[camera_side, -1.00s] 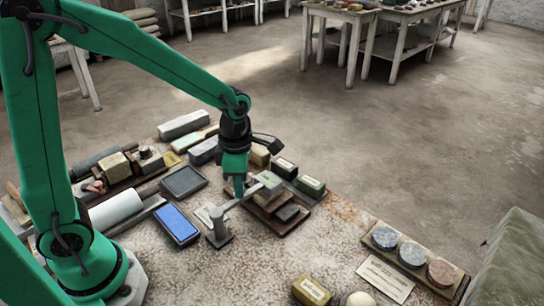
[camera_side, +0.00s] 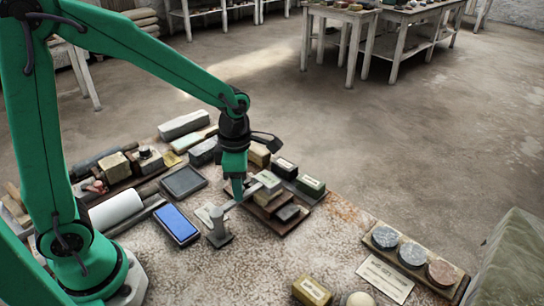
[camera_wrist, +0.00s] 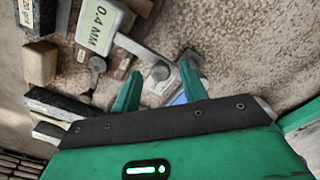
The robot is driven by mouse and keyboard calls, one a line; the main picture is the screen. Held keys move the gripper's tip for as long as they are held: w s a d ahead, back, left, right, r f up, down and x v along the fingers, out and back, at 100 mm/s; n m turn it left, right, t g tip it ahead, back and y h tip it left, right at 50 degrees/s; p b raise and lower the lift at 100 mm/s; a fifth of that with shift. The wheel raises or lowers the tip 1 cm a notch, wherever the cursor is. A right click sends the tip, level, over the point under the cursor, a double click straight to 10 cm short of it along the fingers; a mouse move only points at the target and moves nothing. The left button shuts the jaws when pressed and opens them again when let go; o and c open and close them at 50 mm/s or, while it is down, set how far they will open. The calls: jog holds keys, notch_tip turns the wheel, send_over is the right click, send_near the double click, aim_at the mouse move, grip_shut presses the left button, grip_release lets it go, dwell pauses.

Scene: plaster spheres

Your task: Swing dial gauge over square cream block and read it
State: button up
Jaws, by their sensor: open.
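The dial gauge's grey stand (camera_side: 218,232) stands on the speckled table. Its arm reaches right, over a group of stacked blocks (camera_side: 268,198). In the wrist view its display (camera_wrist: 97,25) reads 0.4 MM. My gripper (camera_wrist: 160,82) is open, with its fingers on either side of a round grey knob by the gauge arm (camera_wrist: 142,49); I cannot tell whether they touch it. In the side view my gripper (camera_side: 238,190) is low beside the arm. A squarish cream block (camera_side: 115,165) sits at the left; the gauge head partly hides the blocks below it.
A blue-faced plate (camera_side: 177,224) lies left of the stand. A yellow block (camera_side: 312,290) and a pale ball (camera_side: 360,299) are at the front. A tray with three round discs (camera_side: 413,254) is at the right. Bare table lies in front of the stand.

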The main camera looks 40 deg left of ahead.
jog(key=shift+r, duration=3.9)
jog(key=shift+a+r, duration=0.1)
jog(key=s+a+r+m+t, duration=0.2)
jog(key=s+m, duration=0.4)
jog(key=m, duration=0.7)
jog(key=s+a+r+m+t, duration=0.2)
jog(key=s+r+m+t, duration=0.1)
jog(key=m, duration=1.1)
jog(key=shift+s+a+r+t, duration=0.35)
jog(key=shift+s+r, duration=0.1)
jog(key=shift+s, duration=0.95)
